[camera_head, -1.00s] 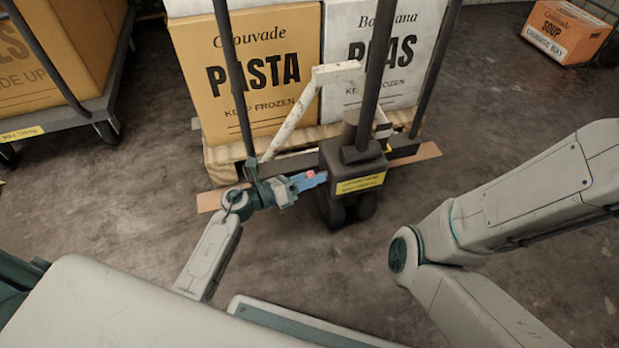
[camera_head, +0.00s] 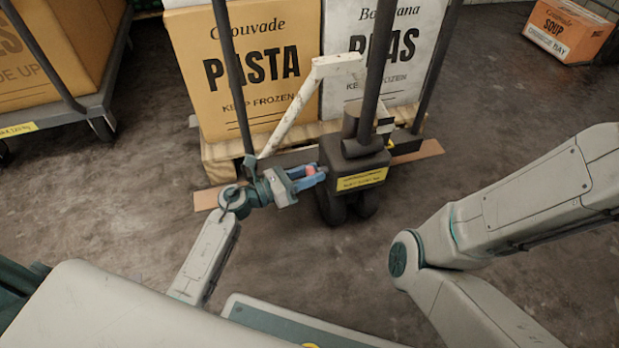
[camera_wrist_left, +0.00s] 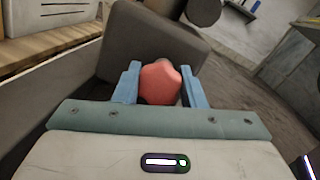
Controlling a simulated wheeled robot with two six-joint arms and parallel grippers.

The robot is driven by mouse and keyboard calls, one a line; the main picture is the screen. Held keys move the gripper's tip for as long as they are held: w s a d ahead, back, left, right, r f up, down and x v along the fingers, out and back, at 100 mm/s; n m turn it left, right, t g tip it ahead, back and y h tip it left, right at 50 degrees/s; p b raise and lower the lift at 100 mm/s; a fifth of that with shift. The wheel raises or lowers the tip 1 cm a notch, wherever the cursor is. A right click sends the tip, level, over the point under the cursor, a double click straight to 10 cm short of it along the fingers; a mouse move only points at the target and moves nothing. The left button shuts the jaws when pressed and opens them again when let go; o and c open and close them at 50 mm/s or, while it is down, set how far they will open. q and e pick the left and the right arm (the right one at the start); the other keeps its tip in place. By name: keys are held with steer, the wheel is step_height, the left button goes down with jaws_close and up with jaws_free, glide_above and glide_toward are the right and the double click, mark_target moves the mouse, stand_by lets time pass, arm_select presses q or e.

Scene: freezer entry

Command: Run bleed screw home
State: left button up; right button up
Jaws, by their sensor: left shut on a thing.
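The bleed screw shows as a red knob (camera_wrist_left: 160,84) on the side of the dark pump block (camera_head: 356,162) of a pallet truck. My left gripper (camera_head: 312,176) reaches in from the left, its blue fingers on either side of the red knob. In the left wrist view the gripper (camera_wrist_left: 158,86) is shut on the knob, one finger on each side. The pump block (camera_wrist_left: 150,42) stands right behind the knob. The screw's shank and seat are hidden behind the knob. My right arm is in view at the right, but its gripper is out of frame.
A wooden pallet (camera_head: 222,158) behind the truck carries a pasta box (camera_head: 255,95) and a peas box (camera_head: 385,70). A white bar frame (camera_head: 297,105) and dark uprights stand near my left gripper. A soup box (camera_head: 568,32) sits far right. The middle floor is clear.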

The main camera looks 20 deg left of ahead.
arm_select(q)
steer(key=shift+f+m+b, duration=0.1)
steer(key=shift+m+b, duration=0.85)
steer(key=shift+m, duration=0.35)
steer(key=o, duration=1)
steer(key=p+v, duration=0.3)
steer(key=v, duration=0.8)
steer(key=shift+w+f, duration=0.1)
